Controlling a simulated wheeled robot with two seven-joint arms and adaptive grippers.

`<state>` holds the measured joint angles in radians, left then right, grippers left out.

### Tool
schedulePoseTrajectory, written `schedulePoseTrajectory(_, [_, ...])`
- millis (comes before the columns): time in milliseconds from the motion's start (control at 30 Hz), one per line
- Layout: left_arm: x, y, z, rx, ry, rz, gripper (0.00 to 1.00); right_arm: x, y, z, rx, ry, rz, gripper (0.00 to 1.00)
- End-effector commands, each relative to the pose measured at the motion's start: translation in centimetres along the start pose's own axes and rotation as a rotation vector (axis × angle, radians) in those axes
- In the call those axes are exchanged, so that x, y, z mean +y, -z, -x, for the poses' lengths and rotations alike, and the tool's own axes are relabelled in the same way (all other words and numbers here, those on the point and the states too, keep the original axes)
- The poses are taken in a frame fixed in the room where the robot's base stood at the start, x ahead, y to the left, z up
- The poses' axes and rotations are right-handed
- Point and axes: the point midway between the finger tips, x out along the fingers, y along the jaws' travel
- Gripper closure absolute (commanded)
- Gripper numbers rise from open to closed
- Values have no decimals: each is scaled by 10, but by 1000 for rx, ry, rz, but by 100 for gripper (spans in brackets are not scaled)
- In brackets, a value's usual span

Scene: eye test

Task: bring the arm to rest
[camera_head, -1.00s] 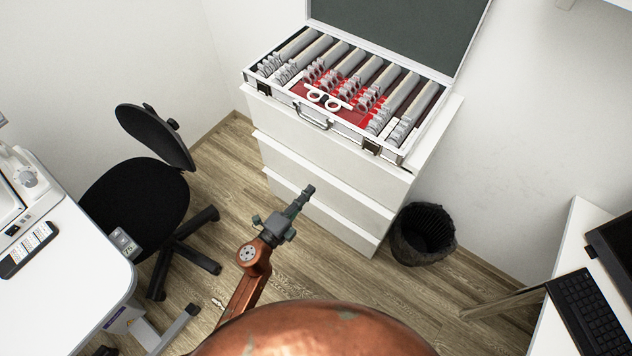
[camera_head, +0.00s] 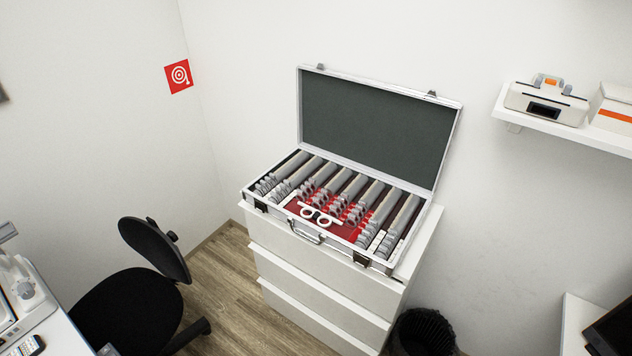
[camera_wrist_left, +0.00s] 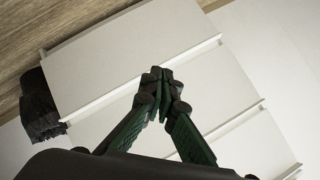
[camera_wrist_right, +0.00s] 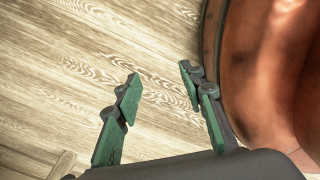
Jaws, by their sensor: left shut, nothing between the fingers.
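My left gripper (camera_wrist_left: 160,80) shows in the left wrist view. Its fingers are together with nothing between them, in front of the white drawer cabinet (camera_wrist_left: 125,60). My right gripper (camera_wrist_right: 158,75) shows in the right wrist view. Its fingers are apart and empty, above the wooden floor (camera_wrist_right: 60,70) and beside my own copper-coloured body. Neither gripper is in the head view now. The white drawer cabinet also shows in the head view (camera_head: 310,283), with an open lens case (camera_head: 380,120) on top.
A black chair (camera_head: 130,305) stands left of the cabinet, by a white desk (camera_head: 60,338). A black waste bin (camera_head: 424,333) stands right of the cabinet and also shows in the left wrist view (camera_wrist_left: 38,105). A wall shelf (camera_head: 560,130) holds a white device (camera_head: 545,103).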

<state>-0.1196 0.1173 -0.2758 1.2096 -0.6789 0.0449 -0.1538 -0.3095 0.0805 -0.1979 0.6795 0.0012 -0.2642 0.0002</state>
Motion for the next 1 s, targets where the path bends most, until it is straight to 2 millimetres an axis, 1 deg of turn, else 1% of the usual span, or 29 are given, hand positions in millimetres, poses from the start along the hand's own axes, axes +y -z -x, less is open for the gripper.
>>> schedulePoseTrajectory(33, [20,-27,11,-59,-34,65,100,0,2,8,5,-1,1,63])
schedulePoseTrajectory(67, [34,-43,17,-94,-54,105,100,1,3,10,6,-1,1,63])
schedulePoseTrajectory(100, [52,-65,26,-140,-78,158,100,1,3,13,8,-1,1,63])
schedulePoseTrajectory(167, [79,-96,42,-212,-113,236,100,1,4,17,11,-2,2,63])
schedulePoseTrajectory(200, [98,-115,54,-261,-135,286,100,1,4,20,13,-2,2,63])
schedulePoseTrajectory(267, [125,-142,74,-331,-165,359,100,2,5,24,16,-2,2,63])
schedulePoseTrajectory(300, [144,-160,90,-380,-185,408,100,2,6,27,18,-2,2,63])
schedulePoseTrajectory(367, [172,-183,114,-452,-213,479,100,2,7,31,21,-3,3,63])
schedulePoseTrajectory(400, [191,-198,132,-501,-230,524,100,2,7,34,23,-3,3,63])
schedulePoseTrajectory(467, [218,-217,160,-574,-254,594,100,3,7,38,25,-3,3,63])
schedulePoseTrajectory(500, [236,-229,180,-623,-269,639,100,3,8,40,26,-4,4,63])
schedulePoseTrajectory(567, [262,-244,209,-693,-289,700,100,3,8,44,28,-4,4,63])
schedulePoseTrajectory(600, [278,-252,228,-737,-301,739,100,3,8,46,29,-4,4,63])
schedulePoseTrajectory(700, [310,-267,269,-831,-323,820,100,4,9,51,31,-5,5,63])
schedulePoseTrajectory(800, [332,-275,299,-896,-336,875,100,4,9,53,33,-5,5,63])
schedulePoseTrajectory(900, [344,-279,316,-933,-343,905,100,4,9,54,34,-5,5,63])
schedulePoseTrajectory(1000, [347,-280,320,-942,-344,913,100,4,9,54,34,-5,5,63])
